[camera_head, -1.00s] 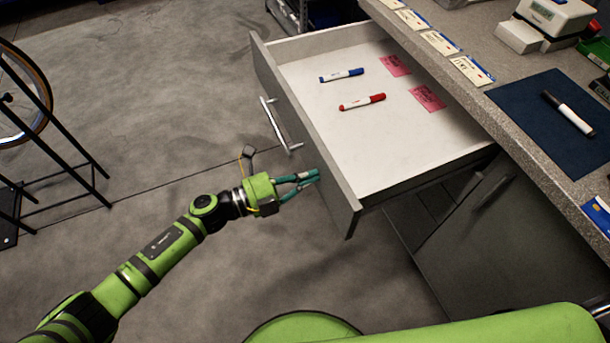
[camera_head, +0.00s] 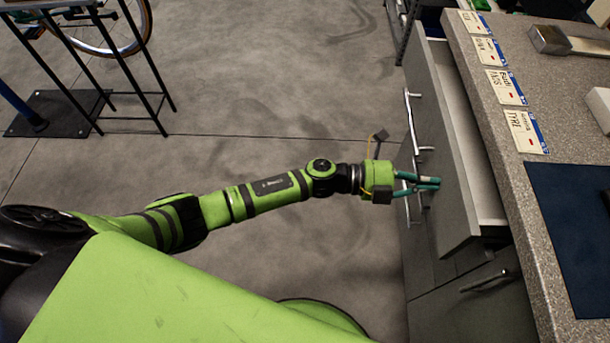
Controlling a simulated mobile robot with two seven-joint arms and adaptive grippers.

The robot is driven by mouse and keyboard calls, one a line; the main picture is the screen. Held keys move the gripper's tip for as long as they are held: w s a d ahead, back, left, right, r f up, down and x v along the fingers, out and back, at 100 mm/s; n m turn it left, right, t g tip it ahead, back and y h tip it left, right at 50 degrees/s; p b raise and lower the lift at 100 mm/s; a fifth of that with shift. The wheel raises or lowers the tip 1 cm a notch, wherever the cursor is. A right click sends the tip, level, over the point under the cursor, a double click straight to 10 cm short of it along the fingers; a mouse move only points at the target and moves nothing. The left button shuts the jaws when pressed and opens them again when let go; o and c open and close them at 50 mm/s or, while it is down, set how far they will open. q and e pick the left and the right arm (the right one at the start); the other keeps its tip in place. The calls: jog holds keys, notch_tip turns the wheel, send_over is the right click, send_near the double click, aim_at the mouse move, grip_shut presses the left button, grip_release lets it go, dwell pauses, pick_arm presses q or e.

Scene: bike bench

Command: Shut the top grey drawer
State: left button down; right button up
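The top grey drawer (camera_head: 437,130) stands partly open under the bench top, with a narrow strip of its pale inside (camera_head: 470,140) showing behind the front panel. Its metal handle (camera_head: 411,122) is on the front face. My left gripper (camera_head: 438,183) reaches in from the left with its teal fingers drawn together at the tips and nothing seen between them. The fingertips are at the drawer front, near its closer end; they look to be against it, though exact contact is hard to tell. My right gripper is not in view.
The speckled bench top (camera_head: 500,150) carries several small cards along its edge, a dark blue mat (camera_head: 575,225) and a metal tool (camera_head: 565,40). Another handled front (camera_head: 490,281) is below the drawer. A black stand (camera_head: 125,70) with a wheel is at upper left. The floor between is clear.

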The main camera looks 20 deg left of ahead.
aim_at(479, 184)
pick_arm(q)
jog(key=b+x, duration=0.2)
jog(key=x, duration=0.7)
jog(key=shift+w+d+f+b, duration=0.1)
jog(key=shift+d+b, duration=0.2)
jog(key=shift+b, duration=0.1)
jog(key=shift+w+d, duration=0.15)
jog(key=shift+d, duration=0.35)
jog(key=shift+r, duration=0.2)
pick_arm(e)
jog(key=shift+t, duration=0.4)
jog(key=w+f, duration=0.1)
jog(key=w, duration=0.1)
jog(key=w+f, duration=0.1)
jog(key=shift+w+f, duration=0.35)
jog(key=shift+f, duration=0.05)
pick_arm(q)
jog(key=shift+d+r, duration=0.1)
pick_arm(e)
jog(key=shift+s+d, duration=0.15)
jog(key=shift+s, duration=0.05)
